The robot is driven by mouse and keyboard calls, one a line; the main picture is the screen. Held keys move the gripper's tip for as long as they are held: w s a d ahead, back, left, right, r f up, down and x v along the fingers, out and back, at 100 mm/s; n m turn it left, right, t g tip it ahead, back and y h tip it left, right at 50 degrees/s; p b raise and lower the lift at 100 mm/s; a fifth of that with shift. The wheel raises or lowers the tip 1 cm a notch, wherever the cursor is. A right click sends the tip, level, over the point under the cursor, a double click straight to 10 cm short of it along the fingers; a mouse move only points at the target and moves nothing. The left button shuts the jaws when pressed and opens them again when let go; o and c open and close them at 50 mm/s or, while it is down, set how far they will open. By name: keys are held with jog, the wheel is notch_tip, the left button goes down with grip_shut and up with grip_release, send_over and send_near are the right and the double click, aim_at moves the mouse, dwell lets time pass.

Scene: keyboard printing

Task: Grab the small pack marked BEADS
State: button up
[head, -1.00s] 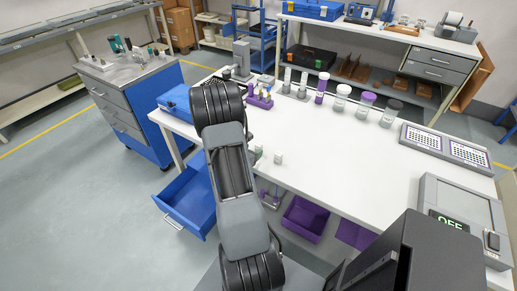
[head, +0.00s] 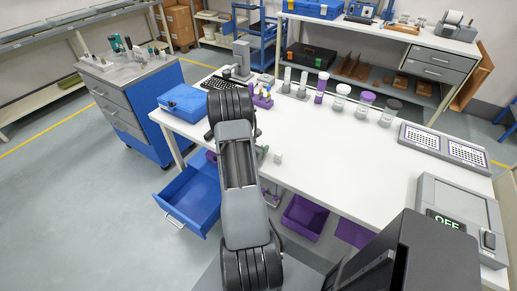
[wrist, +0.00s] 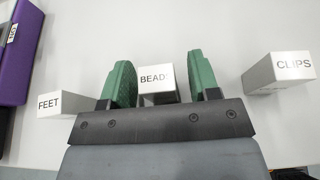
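The small white pack marked BEADS (wrist: 157,77) stands on the white tabletop in the wrist view. My gripper (wrist: 161,66) is open, with one green finger on each side of the pack. A gap shows between the pack and each finger, and the gripper's dark bar hides the pack's lower part. A pack marked FEET (wrist: 62,103) lies to the left, outside the fingers. A pack marked CLIPS (wrist: 280,72) lies to the right, also apart from them. In the head view my arm mostly hides the gripper and BEADS.
A purple labelled object (wrist: 17,52) lies at the wrist view's left edge. In the head view a blue case (head: 186,103) sits at the table's left end, above an open blue drawer (head: 190,200). Several jars (head: 339,98) stand farther back. The middle of the tabletop (head: 350,160) is clear.

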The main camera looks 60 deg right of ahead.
jog(key=c, duration=0.9)
jog(key=shift+r, duration=0.15)
